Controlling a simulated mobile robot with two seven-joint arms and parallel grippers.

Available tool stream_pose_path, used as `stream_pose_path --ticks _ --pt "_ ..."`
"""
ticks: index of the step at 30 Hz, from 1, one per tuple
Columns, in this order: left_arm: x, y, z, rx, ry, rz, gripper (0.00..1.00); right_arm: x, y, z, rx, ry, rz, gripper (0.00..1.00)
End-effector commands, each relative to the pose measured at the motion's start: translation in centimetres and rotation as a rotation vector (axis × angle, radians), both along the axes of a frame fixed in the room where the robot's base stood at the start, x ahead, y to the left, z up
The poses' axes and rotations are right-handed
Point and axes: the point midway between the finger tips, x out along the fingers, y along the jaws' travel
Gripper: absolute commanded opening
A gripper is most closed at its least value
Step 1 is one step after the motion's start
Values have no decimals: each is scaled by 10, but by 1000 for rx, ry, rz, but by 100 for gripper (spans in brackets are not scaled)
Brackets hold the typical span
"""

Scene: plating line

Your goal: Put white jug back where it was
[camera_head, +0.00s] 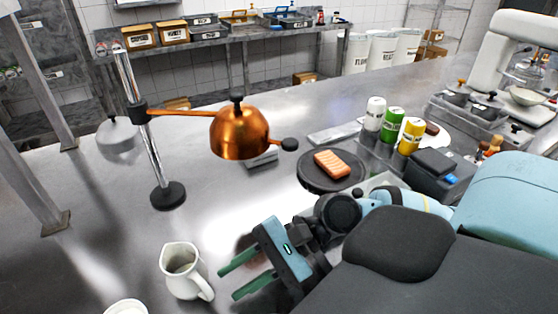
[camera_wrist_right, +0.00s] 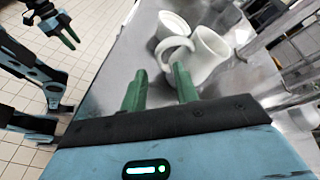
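The white jug (camera_head: 183,272) stands upright on the steel counter at the lower left of the head view, with its handle toward my right gripper. My right gripper (camera_head: 230,283) is open and empty, just right of the jug, apart from it. In the right wrist view the jug (camera_wrist_right: 212,56) is ahead of the fingers (camera_wrist_right: 160,78), its handle just beyond the right-hand fingertip. My left gripper (camera_wrist_right: 70,33) shows only in the right wrist view, at the upper left, away from the counter; its green fingers look apart and empty.
A white round vessel (camera_head: 126,307) stands near the jug, cut off by the frame. A copper heat lamp (camera_head: 240,132) on a chrome stand (camera_head: 167,195) is behind. A dark plate (camera_head: 306,178) with a salmon piece (camera_head: 332,164) and several bottles (camera_head: 393,124) are right. Counter left of the stand is mostly clear.

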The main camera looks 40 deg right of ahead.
Motion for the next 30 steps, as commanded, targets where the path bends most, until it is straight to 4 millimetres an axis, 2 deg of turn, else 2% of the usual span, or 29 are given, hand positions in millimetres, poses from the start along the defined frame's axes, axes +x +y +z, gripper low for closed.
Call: stream_pose_path --ticks 6,18,24,30 --pt "-2 0 -3 0 6 0 36 -8 -24 7 -1 6 0 30" --pt "6 0 8 -1 -15 0 36 -18 -60 23 2 1 -1 30" --pt "9 0 12 -1 -24 1 36 -22 -72 27 2 0 -1 30" --pt "7 0 10 0 -18 1 36 -23 -75 28 2 1 1 30"
